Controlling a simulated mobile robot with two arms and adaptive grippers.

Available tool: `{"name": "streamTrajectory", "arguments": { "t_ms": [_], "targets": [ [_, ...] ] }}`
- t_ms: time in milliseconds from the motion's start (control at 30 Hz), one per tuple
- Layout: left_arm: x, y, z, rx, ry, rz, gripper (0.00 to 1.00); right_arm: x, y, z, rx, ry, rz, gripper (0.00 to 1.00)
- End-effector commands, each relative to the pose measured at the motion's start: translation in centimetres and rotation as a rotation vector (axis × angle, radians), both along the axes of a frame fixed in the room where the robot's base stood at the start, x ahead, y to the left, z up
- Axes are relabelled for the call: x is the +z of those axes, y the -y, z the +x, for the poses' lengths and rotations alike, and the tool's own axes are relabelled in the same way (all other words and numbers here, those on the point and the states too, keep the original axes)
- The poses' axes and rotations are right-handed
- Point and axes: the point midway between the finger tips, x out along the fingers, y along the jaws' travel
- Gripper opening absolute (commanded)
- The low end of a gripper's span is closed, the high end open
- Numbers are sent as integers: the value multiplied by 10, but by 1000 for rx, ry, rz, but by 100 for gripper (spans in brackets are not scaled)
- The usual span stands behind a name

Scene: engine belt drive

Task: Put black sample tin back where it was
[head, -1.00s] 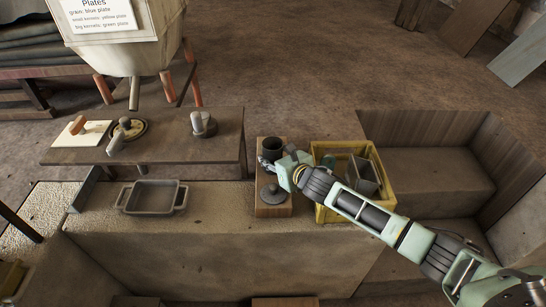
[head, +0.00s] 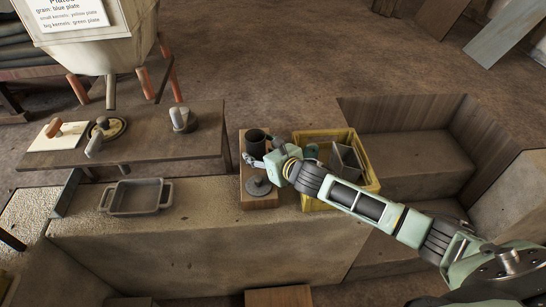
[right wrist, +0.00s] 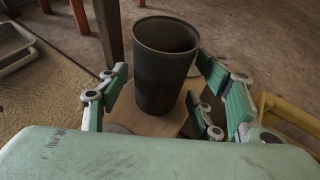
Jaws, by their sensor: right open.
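The black sample tin (head: 256,141) is a dark, open-topped cup standing upright on a small wooden board (head: 247,200). In the right wrist view the tin (right wrist: 165,68) stands between my green fingers, with its open mouth facing up. My right gripper (head: 262,162) is open at the near side of the tin. In the right wrist view my right gripper (right wrist: 163,85) has a finger on each side of the tin, with visible gaps. The tin's base is partly hidden in the head view. My left gripper is not in view.
A grey knobbed lid (head: 258,187) lies on the board in front of the tin. A yellow crate (head: 367,162) with items stands close on the right, under my arm. A grey two-handled dish (head: 136,197) sits left on the stone ledge. A dark wooden table (head: 165,148) stands behind.

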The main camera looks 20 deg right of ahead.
Motion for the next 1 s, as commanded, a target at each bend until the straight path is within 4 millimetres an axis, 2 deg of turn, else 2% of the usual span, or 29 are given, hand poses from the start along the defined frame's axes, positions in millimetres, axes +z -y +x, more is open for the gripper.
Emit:
{"name": "streamTrajectory", "arguments": {
  "t_ms": [200, 433, 633, 1000],
  "targets": [
    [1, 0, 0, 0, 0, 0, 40, 16, 11, -41, 0, 0, -3, 60],
    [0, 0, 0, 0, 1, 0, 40, 29, 19, -72, -1, 0, 0, 60],
    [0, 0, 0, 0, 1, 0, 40, 35, 21, -83, -1, 1, 1, 60],
    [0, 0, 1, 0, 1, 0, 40, 35, 21, -84, -1, 1, 1, 60]
  ]
}}
